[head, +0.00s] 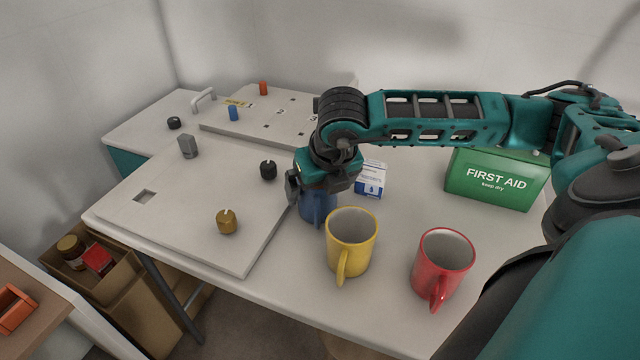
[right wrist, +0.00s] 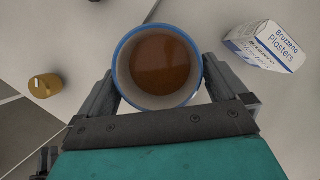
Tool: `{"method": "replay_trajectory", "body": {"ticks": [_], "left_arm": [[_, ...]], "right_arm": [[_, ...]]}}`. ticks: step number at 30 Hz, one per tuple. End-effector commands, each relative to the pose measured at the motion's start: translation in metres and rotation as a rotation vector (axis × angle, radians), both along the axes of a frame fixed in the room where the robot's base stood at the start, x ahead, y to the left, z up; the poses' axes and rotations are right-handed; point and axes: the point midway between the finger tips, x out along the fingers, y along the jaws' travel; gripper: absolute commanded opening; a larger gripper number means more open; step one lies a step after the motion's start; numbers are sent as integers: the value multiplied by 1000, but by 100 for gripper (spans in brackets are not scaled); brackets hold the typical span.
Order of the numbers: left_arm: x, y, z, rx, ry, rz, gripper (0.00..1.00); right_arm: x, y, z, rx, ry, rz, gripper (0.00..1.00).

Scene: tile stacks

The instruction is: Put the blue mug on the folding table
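The blue mug (head: 318,207) stands on the white table (head: 300,290), partly hidden by my right gripper (head: 322,185). In the right wrist view the blue mug (right wrist: 120,52) shows from above, with brown liquid inside. The fingers of my right gripper (right wrist: 160,80) lie against both sides of the mug, with no clear gap. I cannot see that the mug is off the table. My left gripper is not in view. No surface is labelled as the folding table; the white table has a dark metal leg.
A yellow mug (head: 352,243) stands close in front of the blue mug, and a red mug (head: 442,265) to the right. A plasters box (head: 371,180) and green first aid box (head: 497,178) stand behind. A board with knobs (head: 185,215) lies left. A box (head: 120,285) is below.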

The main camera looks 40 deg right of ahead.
Motion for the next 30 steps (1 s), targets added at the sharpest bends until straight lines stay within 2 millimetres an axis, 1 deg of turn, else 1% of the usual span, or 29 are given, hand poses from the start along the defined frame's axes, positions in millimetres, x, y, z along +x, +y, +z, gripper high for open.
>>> {"method": "replay_trajectory", "body": {"ticks": [5, 8, 11, 18, 21, 25, 30], "left_arm": [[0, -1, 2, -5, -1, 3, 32], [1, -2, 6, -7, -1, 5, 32], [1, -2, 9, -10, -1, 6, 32], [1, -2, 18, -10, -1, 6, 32], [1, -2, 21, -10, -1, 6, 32], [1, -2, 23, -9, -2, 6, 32], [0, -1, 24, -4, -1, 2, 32]], "right_arm": [[0, 0, 2, 0, 0, 0, 100], [-1, 1, 8, 0, -2, 0, 100], [-7, 3, 25, 0, -3, 0, 100], [-27, 8, 74, -1, -4, 1, 100], [-33, 11, 91, 0, -4, 0, 100], [-40, 13, 106, -1, -2, 0, 100], [-44, 14, 113, -1, -1, 1, 100]]}}
